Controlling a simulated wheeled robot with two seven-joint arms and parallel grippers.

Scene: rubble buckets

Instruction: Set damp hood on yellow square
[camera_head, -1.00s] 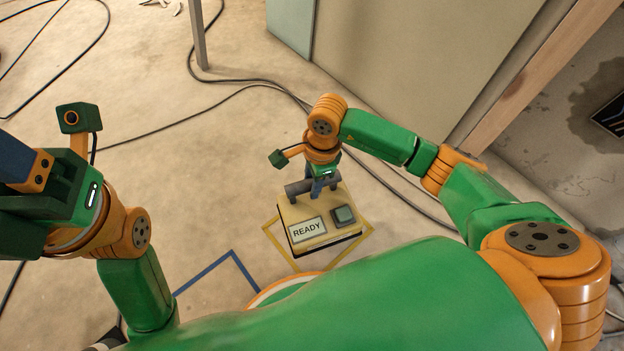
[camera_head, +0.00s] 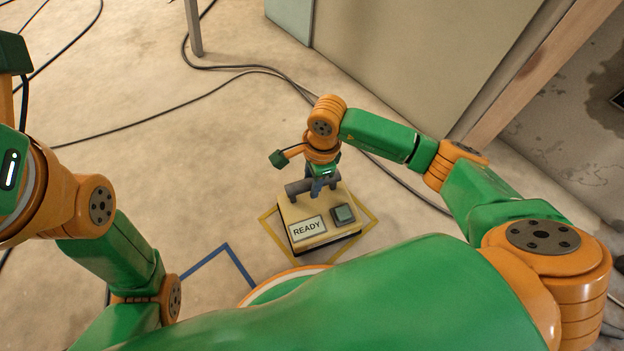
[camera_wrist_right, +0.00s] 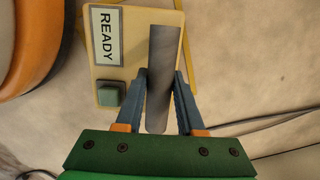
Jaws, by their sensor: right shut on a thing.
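The damp hood (camera_head: 320,219) is a cream box with a READY label, a dark green button and a grey bar handle on top. My right gripper (camera_head: 317,186) is shut on the handle from above. The right wrist view shows its blue fingers (camera_wrist_right: 161,76) on either side of the handle (camera_wrist_right: 163,50). The yellow square (camera_head: 271,233) is an outline on the floor. The hood appears within it and hides part of it; I cannot tell whether its base touches the floor. My left arm is at the left edge, its gripper out of frame.
A blue outline (camera_head: 228,250) lies on the floor to the left of the yellow one. Dark cables (camera_head: 270,70) cross the floor behind the hood. A grey post (camera_head: 193,28) and a large panel (camera_head: 420,60) stand farther back.

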